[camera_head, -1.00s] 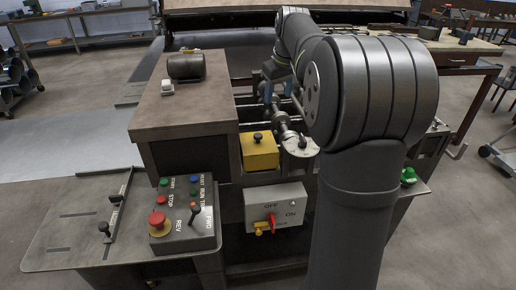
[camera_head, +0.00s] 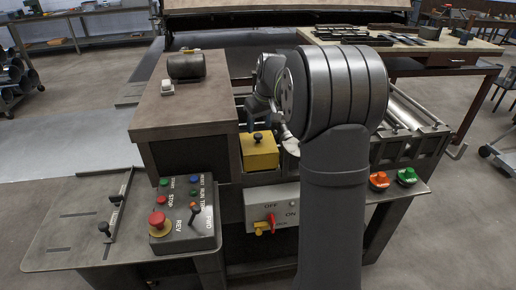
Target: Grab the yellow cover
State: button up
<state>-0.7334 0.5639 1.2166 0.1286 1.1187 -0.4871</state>
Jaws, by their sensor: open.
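The yellow cover (camera_head: 259,153) is a box-shaped piece with a black knob (camera_head: 258,138) on top. It sits at the front of the machine, just right of the wooden-topped cabinet. My gripper (camera_head: 270,118) is open, pointing down just behind and slightly right of the cover's knob. It looks apart from the knob, but the exact gap cannot be told. My own arm hides part of the gripper and the machine to its right.
The wooden-topped cabinet (camera_head: 190,113) stands close on the left. A control box (camera_head: 186,222) and a switch box (camera_head: 283,212) are in front. Orange (camera_head: 379,180) and green (camera_head: 406,176) buttons sit on the right ledge. Rollers (camera_head: 415,110) lie behind them.

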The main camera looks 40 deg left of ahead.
aim_at(258, 135)
jog(key=x, duration=0.5)
jog(key=shift+w+d, duration=0.15)
grip_shut()
